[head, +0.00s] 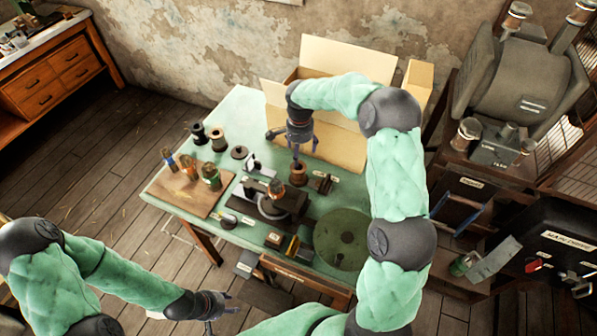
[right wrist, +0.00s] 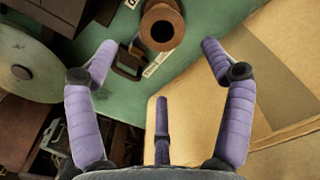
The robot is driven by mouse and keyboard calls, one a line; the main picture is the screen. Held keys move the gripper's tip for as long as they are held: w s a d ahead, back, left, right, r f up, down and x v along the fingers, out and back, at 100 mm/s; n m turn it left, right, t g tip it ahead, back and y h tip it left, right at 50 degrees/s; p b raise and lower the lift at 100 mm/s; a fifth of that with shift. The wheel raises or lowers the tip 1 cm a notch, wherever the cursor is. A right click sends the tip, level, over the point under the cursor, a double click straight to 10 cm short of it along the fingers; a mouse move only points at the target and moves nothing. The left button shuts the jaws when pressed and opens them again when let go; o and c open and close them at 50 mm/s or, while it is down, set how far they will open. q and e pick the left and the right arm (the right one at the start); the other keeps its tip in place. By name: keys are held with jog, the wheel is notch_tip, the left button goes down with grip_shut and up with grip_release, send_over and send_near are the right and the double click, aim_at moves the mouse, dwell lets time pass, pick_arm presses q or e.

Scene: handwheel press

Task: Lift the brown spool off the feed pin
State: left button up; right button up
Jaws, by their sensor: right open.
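The brown spool (head: 298,175) stands upright on the green table, below my right gripper. In the right wrist view the spool (right wrist: 162,27) is seen from above, its round flange and dark centre hole showing near the top edge. The feed pin cannot be made out. My right gripper (head: 294,150) hangs above the spool, open and empty. In the right wrist view its purple fingers (right wrist: 160,65) are spread wide, and the spool lies beyond their tips. My left gripper (head: 220,308) is low at the front left, off the table, with spread fingers and nothing in it.
An open cardboard box (head: 345,145) stands just behind my right gripper. A dark press (head: 272,203) and a round green disc (head: 341,238) are in front of the spool. More spools (head: 217,138) and a wooden board (head: 185,190) with jars are at left.

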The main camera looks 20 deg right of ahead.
send_near(297, 170)
jog(key=shift+s+f, duration=0.8)
jog(key=shift+s, duration=0.35)
jog(key=shift+w+a+f+b, duration=0.1)
jog(key=shift+a+f+b, duration=0.1)
jog(key=shift+f, duration=1.2)
jog(key=shift+w+a+f+b, duration=0.1)
jog(key=shift+a+f+b, duration=0.1)
jog(key=shift+f, duration=1.2)
jog(key=c, duration=1.2)
